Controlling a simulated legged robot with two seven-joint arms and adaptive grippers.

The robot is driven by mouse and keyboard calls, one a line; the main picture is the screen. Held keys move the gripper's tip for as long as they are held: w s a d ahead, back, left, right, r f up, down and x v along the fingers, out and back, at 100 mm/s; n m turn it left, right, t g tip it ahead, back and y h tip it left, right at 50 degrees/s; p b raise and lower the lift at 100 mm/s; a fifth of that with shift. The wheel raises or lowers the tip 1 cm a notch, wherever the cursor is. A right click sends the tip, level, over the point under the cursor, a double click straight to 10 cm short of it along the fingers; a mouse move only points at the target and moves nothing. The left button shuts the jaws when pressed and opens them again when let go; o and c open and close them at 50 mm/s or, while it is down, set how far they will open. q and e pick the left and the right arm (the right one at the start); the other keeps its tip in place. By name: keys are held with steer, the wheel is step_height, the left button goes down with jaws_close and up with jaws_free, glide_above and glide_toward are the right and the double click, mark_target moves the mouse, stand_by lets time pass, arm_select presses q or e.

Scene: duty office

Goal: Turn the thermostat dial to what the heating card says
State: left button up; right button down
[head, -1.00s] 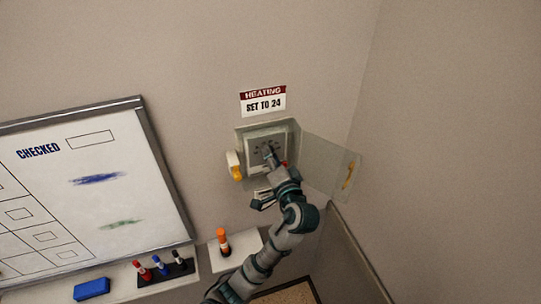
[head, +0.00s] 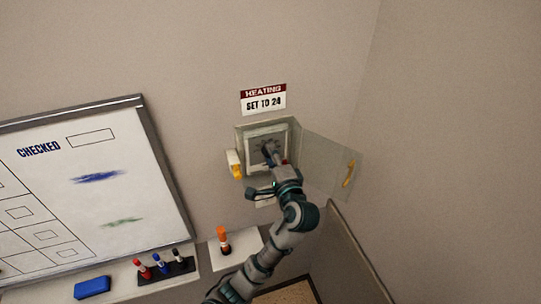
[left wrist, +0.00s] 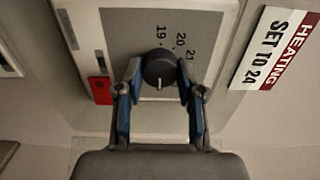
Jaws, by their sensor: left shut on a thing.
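The heating card (head: 263,100) on the wall reads "SET TO 24"; it also shows sideways in the left wrist view (left wrist: 272,50). Below it is the thermostat (head: 252,143), in a clear box. Its round dark dial (left wrist: 159,66) shows in the left wrist view, with 19, 20 and 21 printed beside it. The dial's pale mark points toward the bottom of that view; any number there is hidden or unreadable. My left gripper (left wrist: 160,74) is shut on the dial, one finger on each side. In the head view my left gripper (head: 269,152) partly covers the dial. My right gripper is not in view.
The box's clear cover (head: 325,160) stands open to the right, with a yellow handle. A yellow-and-white thing (head: 234,164) sits left of the box. A shelf with an orange marker (head: 223,240) is below. A whiteboard (head: 110,190) hangs at left.

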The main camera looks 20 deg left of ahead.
arm_select(q)
steer(key=shift+d+f, duration=0.1)
steer(key=shift+f, duration=0.25)
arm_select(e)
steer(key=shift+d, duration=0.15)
arm_select(q)
steer(key=o, duration=1)
steer(key=shift+o, duration=0.7)
steer(key=shift+w+d+r, duration=0.1)
steer(key=shift+d+r, duration=0.05)
steer(key=shift+d, duration=0.05)
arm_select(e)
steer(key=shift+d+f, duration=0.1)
arm_select(q)
steer(key=shift+d, duration=0.1)
steer(key=v, duration=1.2)
steer(key=shift+w, duration=0.1)
